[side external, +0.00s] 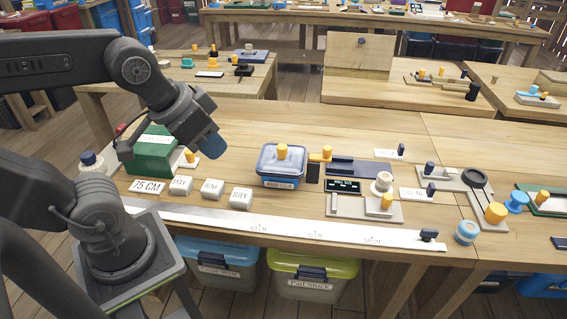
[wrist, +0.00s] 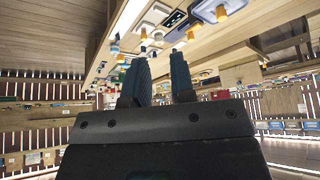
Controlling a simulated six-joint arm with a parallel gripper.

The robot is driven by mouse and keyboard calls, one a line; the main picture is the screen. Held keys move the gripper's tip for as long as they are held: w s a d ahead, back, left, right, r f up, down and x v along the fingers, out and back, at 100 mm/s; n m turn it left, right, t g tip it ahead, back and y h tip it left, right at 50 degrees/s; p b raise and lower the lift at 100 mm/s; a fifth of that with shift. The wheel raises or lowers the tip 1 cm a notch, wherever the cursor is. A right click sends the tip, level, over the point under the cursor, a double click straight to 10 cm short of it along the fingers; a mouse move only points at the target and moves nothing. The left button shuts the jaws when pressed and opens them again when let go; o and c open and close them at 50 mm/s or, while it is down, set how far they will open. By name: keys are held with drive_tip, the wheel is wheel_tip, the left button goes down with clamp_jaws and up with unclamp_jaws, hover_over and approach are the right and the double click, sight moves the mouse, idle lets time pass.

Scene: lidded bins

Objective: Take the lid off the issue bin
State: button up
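The issue bin is a small blue bin (side external: 280,183) on the workbench in the side external view, with a label on its front too small to read surely. Its pale blue lid (side external: 268,158) sits on top and has an upright yellow knob (side external: 282,151). In the wrist view my gripper (wrist: 160,82) has its two dark fingers apart with nothing between them. I cannot surely pick out the bin in the wrist view.
The green box (side external: 153,153) and several white label blocks (side external: 212,188) stand left of the bin. Dark holders and a grey plate (side external: 350,208) stand close on its right. A long white strip (side external: 300,226) runs along the front edge. Lidded bins (side external: 313,277) stand below the bench.

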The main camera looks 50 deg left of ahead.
drive_tip(key=o, duration=0.7)
drive_tip(key=shift+o, duration=0.2)
drive_tip(key=n+g+y, duration=0.5)
drive_tip(key=n+g, duration=0.1)
drive_tip(key=n, duration=1.2)
hover_over(282, 147)
drive_tip(key=d, duration=0.5)
wheel_tip(282, 147, down, 12)
drive_tip(key=f, duration=0.1)
drive_tip(key=shift+h, duration=0.3)
drive_tip(key=x, duration=1.3)
drive_tip(key=shift+w+a+r, duration=0.15)
drive_tip(key=shift+w+a, duration=0.1)
drive_tip(key=shift+w, duration=0.05)
